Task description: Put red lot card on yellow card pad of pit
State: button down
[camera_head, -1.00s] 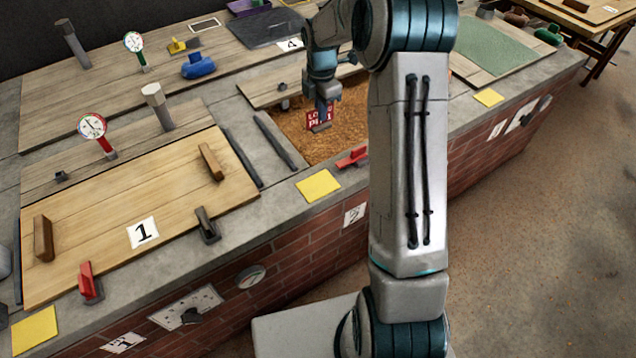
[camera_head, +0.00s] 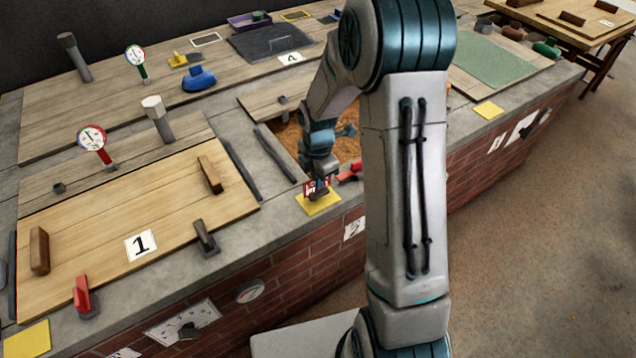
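The red lot card (camera_head: 310,187) with white lettering stands at my gripper's fingers, over the yellow card pad (camera_head: 318,207) in the middle of the counter's front edge. My gripper (camera_head: 319,189) points down over this pad and is shut on the card. The fingers hide part of the card. I cannot tell whether its lower edge touches the pad. The open grain pit (camera_head: 346,147) lies just behind, partly hidden by my arm. A plate marked 2 (camera_head: 354,229) is on the brick front below this pad.
A red lever (camera_head: 350,172) stands close to the right of the pad. Another yellow pad (camera_head: 27,338) lies at front left, and one (camera_head: 488,110) at right. A wooden lid marked 1 (camera_head: 140,215) covers the left pit. Dark rails (camera_head: 275,152) lie left of the open pit.

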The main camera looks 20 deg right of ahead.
jog(key=shift+f, duration=0.9)
jog(key=shift+f, duration=0.1)
jog(key=c, duration=1.6)
grip_release()
jog(key=shift+c, duration=0.2)
notch_tip(320, 180, up, 12)
jog(key=shift+r+p, duration=0.1)
jog(key=shift+p, duration=0.55)
jog(key=s+r+m+t, duration=0.1)
jog(key=s+r+m, duration=0.3)
jog(key=s+m, duration=0.6)
jog(key=s+r+m+t, duration=0.1)
jog(key=s+r+m, duration=0.4)
jog(key=s+m, duration=0.5)
jog(key=shift+s+a+r+m, duration=0.2)
jog(key=shift+s+m, duration=0.15)
jog(key=shift+m, duration=0.45)
